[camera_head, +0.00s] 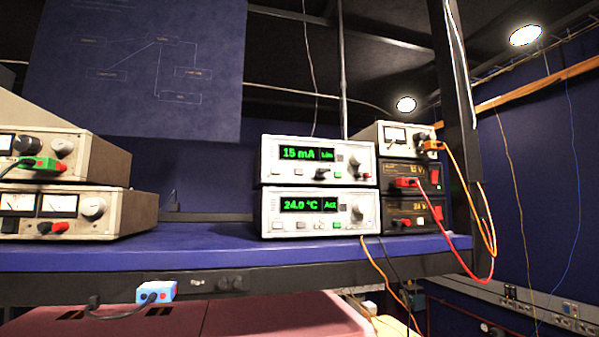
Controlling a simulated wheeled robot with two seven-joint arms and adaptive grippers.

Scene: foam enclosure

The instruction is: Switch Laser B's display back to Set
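Two stacked white instruments stand on the blue shelf, right of centre. The upper instrument (270,165) has a green display (307,154) reading "15 mA" with "Lim" beside it. The lower instrument (268,220) has a green display (309,205) reading "24.0 °C" with "Act" at its right. Small buttons and a knob (357,213) sit on the lower front panel. I cannot read a "Laser B" label on either. Neither of my grippers is in view.
Dark power supplies (411,214) with red and orange cables stand directly right of the instruments. Beige units (110,210) are stacked at the left. The blue shelf (205,250) is clear between them. A small blue-and-white box (156,291) hangs below the shelf edge.

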